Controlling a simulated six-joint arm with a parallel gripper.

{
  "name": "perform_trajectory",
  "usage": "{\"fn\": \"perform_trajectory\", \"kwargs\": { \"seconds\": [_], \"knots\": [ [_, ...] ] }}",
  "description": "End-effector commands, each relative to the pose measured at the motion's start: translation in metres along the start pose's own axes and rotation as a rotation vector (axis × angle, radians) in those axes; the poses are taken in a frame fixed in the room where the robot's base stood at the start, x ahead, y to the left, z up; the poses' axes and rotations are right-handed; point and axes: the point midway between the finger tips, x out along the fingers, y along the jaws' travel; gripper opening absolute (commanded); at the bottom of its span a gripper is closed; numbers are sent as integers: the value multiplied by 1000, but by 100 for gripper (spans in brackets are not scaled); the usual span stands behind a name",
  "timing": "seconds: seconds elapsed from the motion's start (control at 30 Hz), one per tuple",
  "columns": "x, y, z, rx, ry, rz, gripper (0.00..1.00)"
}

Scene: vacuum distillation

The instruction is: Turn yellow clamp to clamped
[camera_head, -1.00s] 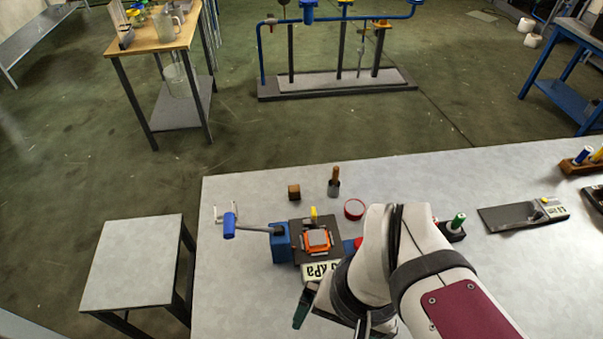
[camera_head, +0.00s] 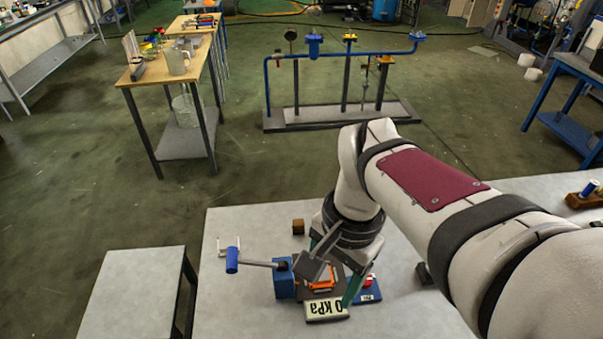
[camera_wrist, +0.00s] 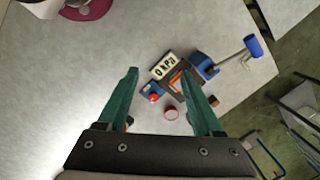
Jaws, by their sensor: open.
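The yellow clamp does not show clearly now; my arm and gripper cover its area in the head view, and a finger may hide it in the wrist view. The device shows an orange square frame (camera_wrist: 177,83) on a dark plate, which is partly hidden behind my gripper in the head view (camera_head: 322,284). My gripper (camera_wrist: 160,73) is open and empty, with green fingers apart. It hangs above the device and points down at the table.
A white gauge reading 0 kPa (camera_head: 326,309) is at the device's front. A blue box (camera_head: 284,284) carries a crank with a blue handle (camera_head: 232,260) at the left. A brown block (camera_head: 298,227) stands behind. The table's left front is bare.

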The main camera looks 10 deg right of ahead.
Motion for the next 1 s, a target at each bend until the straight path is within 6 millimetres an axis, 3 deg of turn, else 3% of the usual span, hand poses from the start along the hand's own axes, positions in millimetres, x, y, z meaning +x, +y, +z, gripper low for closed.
{"fn": "perform_trajectory", "kwargs": {
  "seconds": [0.03,0.1,0.2,0.3,0.47,0.8,1.0],
  "knots": [
    [0,-30,-30,120,11,16,68],
    [4,-69,-71,310,39,25,68],
    [20,-109,-116,527,74,29,68],
    [33,-131,-141,655,96,25,68],
    [52,-136,-150,700,103,24,68],
    [150,-130,-157,698,101,25,68],
    [185,-128,-161,698,102,22,68]
  ]
}}
